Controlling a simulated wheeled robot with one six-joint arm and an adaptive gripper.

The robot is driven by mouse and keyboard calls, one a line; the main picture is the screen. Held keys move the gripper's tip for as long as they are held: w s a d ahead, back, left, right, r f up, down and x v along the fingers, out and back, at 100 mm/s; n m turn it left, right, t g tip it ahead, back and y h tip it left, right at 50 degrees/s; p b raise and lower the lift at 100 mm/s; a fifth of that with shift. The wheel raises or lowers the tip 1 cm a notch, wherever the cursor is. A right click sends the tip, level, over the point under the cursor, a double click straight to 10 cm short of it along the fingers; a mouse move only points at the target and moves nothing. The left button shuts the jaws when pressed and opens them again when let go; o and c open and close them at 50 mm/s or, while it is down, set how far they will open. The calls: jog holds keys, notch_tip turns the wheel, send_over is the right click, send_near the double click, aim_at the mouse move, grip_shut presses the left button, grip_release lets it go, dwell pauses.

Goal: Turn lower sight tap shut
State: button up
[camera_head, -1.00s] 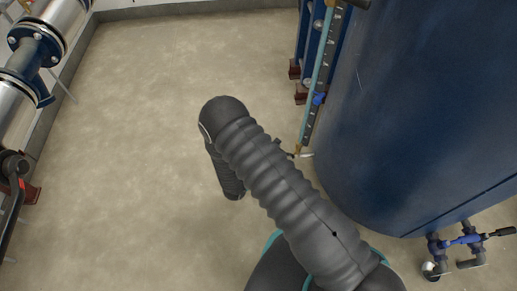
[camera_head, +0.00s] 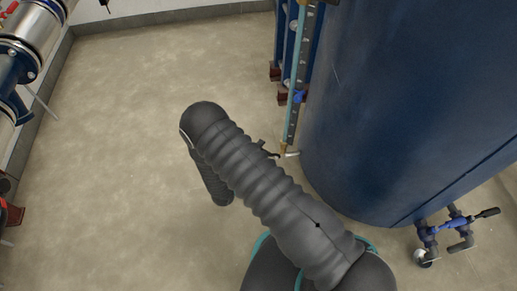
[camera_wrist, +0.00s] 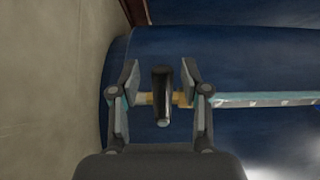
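The lower sight tap shows in the wrist view as a dark, upright handle (camera_wrist: 162,90) on a brass fitting (camera_wrist: 183,98). My gripper (camera_wrist: 160,75) is open, with one finger on each side of the handle. A gap shows between the handle and each finger; I cannot tell the depth between them exactly. In the head view the brass fitting (camera_head: 284,148) is at the bottom of the sight gauge (camera_head: 292,108). My arm hides most of the gripper there, and a small dark piece beside the fitting is too small to identify.
The large blue tank (camera_head: 400,110) stands right behind the gauge. A blue tap (camera_head: 299,97) sits higher on the gauge. A blue valve with a black lever (camera_head: 455,227) is at the tank's lower right. Pipework (camera_head: 30,45) stands at the left. The floor (camera_head: 120,150) between is clear.

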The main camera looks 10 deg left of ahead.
jog(key=shift+d, duration=0.1)
jog(key=v, duration=1.2)
dwell(0.4)
